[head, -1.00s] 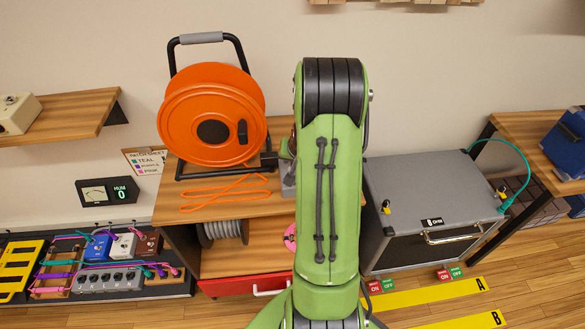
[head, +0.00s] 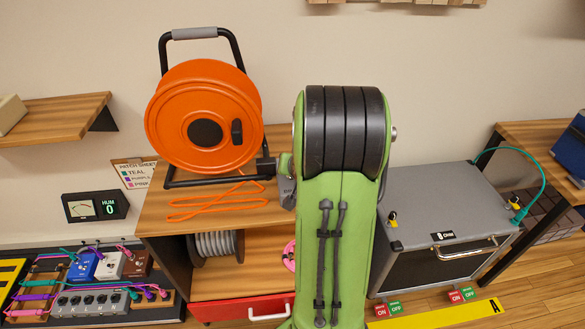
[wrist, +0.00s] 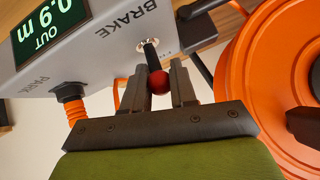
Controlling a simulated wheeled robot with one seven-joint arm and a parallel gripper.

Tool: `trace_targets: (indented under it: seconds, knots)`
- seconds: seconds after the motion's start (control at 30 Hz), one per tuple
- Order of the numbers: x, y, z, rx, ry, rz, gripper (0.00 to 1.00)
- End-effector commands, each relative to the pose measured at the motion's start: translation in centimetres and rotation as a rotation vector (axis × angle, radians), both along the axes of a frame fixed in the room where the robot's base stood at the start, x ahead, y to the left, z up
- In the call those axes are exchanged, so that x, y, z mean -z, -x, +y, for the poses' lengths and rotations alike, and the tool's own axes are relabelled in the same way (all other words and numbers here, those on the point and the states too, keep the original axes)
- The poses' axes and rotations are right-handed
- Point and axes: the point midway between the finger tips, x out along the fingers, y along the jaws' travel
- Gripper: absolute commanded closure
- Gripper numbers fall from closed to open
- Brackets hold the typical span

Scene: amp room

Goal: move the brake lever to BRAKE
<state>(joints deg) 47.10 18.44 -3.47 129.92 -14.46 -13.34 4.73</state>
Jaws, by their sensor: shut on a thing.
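The brake lever is a short black stem with a red ball knob (wrist: 158,82), in the wrist view. It rises from a chrome collar beside the word BRAKE on a grey box (wrist: 100,60). My gripper (wrist: 158,85) is shut on the red knob, one finger on each side. The box also bears the word PARK and a green display (wrist: 48,28) reading OUT 0.9 m.
An orange cable reel (head: 203,115) stands on the wooden cabinet top (head: 155,205), close beside the gripper in the wrist view. Orange cable (head: 215,203) lies in front of it. A grey amp (head: 445,205) stands to the right. A pedalboard (head: 90,300) lies lower left.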

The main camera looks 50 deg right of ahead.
Motion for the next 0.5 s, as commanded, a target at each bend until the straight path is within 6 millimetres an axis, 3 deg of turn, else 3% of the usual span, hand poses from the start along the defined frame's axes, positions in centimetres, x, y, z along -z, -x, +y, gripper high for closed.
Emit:
trace_targets:
  seconds: [0.07, 0.1, 0.23, 0.5]
  knots:
    - [-0.01, 0.01, 0.0, 0.0, 0.0, 0.0, 1.0]
    - [0.0, 0.0, 0.0, 0.0, 0.0, 0.0, 0.72]
    - [0.0, 0.01, -0.01, 0.0, 0.0, 0.0, 0.52]
    - [-0.03, 0.03, 0.0, 0.0, 0.0, 0.001, 0.51]
